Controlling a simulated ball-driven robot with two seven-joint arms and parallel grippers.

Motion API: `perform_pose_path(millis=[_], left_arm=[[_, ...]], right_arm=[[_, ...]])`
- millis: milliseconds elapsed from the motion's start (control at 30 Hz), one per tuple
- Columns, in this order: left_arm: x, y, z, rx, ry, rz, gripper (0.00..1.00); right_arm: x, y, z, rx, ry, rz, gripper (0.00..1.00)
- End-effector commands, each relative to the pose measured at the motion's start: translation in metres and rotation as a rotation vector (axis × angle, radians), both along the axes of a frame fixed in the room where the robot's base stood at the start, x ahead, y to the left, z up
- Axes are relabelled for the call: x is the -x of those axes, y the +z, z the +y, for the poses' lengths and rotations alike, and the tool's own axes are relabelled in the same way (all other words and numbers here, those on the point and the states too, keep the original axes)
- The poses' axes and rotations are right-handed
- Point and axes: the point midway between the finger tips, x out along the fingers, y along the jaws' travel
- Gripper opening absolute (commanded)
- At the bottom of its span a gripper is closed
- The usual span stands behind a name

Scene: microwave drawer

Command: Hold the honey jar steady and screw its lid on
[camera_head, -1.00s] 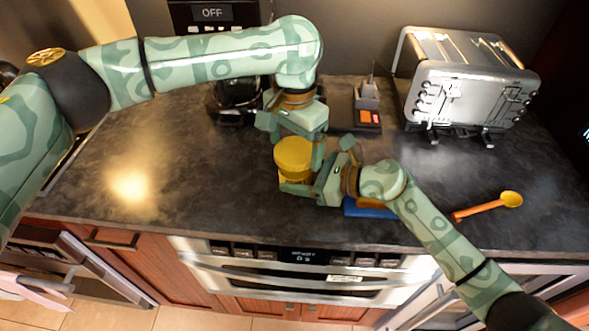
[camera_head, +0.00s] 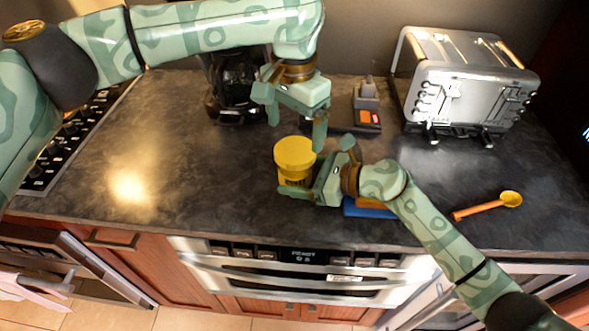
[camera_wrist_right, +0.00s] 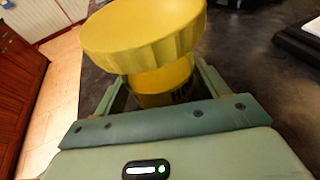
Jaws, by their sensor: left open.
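The honey jar (camera_head: 291,178) stands on the dark counter, its yellow body partly hidden by my right gripper. Its wide yellow lid (camera_head: 295,152) rests on top of the jar; I cannot tell how tightly it is screwed. In the right wrist view the lid (camera_wrist_right: 145,38) overhangs the jar body (camera_wrist_right: 163,84), which sits between my right fingers. My right gripper (camera_head: 298,182) reaches in from the right and is shut around the jar body. My left gripper (camera_head: 296,128) is open and empty, above and behind the lid, fingers pointing down and apart from it.
A silver toaster (camera_head: 465,85) stands at the back right. A small device with a red screen (camera_head: 368,108) and a black appliance (camera_head: 237,95) are at the back. A blue item (camera_head: 367,209) lies beside my right gripper. An orange-yellow spoon (camera_head: 487,206) lies right. The left counter is clear.

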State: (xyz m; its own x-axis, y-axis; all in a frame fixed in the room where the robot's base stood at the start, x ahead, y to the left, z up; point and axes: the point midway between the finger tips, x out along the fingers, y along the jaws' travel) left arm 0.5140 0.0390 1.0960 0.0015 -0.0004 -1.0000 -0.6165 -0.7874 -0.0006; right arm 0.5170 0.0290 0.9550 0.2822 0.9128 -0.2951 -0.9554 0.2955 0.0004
Motion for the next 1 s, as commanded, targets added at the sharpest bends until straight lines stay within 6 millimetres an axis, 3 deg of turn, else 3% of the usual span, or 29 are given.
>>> perform_pose_path(millis=[367, 467, 800, 1000], left_arm=[[0.0, 0.0, 0.0, 0.0, 0.0, 0.0, 0.88], [0.0, 0.0, 0.0, 0.0, 0.0, 0.0, 0.88], [0.0, 0.0, 0.0, 0.0, 0.0, 0.0, 0.88], [0.0, 0.0, 0.0, 0.0, 0.0, 0.0, 0.88]], right_arm=[[0.001, 0.001, -0.004, 0.001, -0.001, 0.0, 0.86], [0.004, 0.004, -0.016, 0.003, -0.002, -0.002, 0.86], [0.026, 0.027, -0.085, 0.003, -0.001, 0.0, 0.86], [0.033, 0.034, -0.107, 0.001, 0.0, -0.001, 0.86]])
